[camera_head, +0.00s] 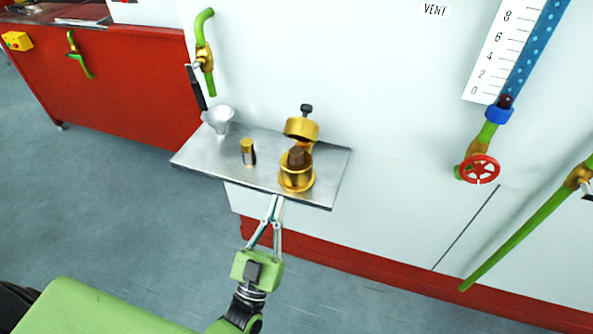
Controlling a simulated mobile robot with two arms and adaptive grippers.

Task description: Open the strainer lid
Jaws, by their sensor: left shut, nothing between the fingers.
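The strainer (296,181) is a brass cup standing on a small metal shelf, with a dark brown piece showing in its mouth. Its brass lid (301,128), with a dark knob on top, is tilted up behind the cup, leaving the mouth uncovered. My left gripper (276,200) is shut and empty, its fingertips at the front edge of the shelf, just below and left of the strainer in the picture. I cannot tell whether the tips touch the shelf. My right gripper is not in view.
The metal shelf (210,160) also holds a small brass cylinder (248,152) and a silver funnel (219,118). A green pipe with a black-handled valve (204,55) hangs above the shelf's left end. A red handwheel (480,170) is on the right. Grey floor lies below.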

